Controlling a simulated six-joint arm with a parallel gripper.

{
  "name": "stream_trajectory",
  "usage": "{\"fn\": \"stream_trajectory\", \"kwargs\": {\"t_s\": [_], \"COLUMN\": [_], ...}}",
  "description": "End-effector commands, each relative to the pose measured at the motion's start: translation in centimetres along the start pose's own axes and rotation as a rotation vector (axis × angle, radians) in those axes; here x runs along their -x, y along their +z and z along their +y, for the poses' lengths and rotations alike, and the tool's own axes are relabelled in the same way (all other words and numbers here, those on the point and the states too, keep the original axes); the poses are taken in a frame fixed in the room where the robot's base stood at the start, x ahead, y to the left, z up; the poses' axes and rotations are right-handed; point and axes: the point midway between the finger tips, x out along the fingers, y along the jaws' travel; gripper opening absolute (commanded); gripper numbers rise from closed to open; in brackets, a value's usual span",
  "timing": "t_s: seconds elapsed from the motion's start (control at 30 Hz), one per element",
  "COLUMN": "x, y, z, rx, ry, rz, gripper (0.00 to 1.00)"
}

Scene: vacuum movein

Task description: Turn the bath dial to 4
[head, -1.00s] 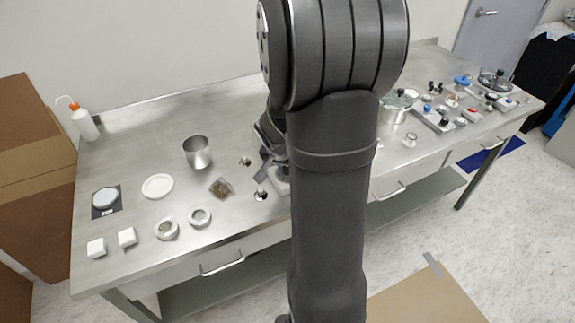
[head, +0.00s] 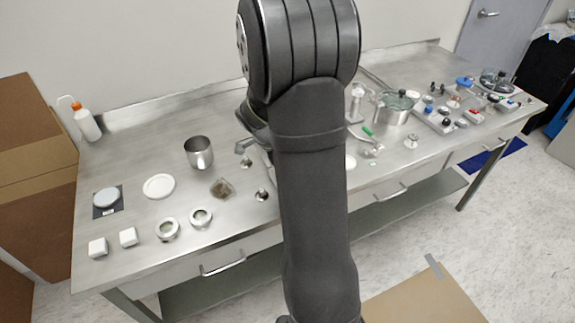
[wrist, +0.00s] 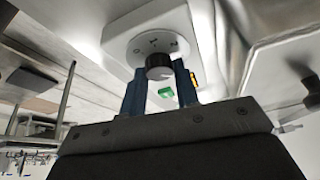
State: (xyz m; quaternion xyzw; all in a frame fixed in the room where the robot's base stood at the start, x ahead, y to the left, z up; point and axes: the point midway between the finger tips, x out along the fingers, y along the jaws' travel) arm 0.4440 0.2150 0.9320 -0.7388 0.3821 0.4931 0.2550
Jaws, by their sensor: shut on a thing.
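The bath dial shows in the wrist view as a dark round knob (wrist: 158,66) on a white housing (wrist: 145,28). In the head view my own arm hides the gripper and the dial.
A steel cup (head: 198,155), a white dish (head: 159,187) and a scale (head: 107,198) stand on the left of the steel table. A lidded pot (head: 393,112) and a panel of knobs (head: 440,123) stand right. The table's front left has white blocks (head: 98,247).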

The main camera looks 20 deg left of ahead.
Motion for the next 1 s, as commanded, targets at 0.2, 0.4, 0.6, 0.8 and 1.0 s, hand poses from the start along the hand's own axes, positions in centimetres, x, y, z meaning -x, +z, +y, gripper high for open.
{"fn": "stream_trajectory", "kwargs": {"t_s": [0.2, 0.4, 0.6, 0.8, 1.0], "x": [-0.02, -0.06, -0.04, -0.07, -0.06], "y": [0.09, 0.06, 0.05, 0.06, 0.08], "z": [-0.19, -0.25, -0.30, -0.30, -0.30], "rx": [-0.184, -0.327, -0.430, -0.486, -0.508], "ry": [0.076, 0.136, 0.178, 0.202, 0.211], "rz": [-0.003, -0.003, -0.003, -0.003, -0.003], "gripper": [0.06, 0.06, 0.06, 0.06, 0.06]}}
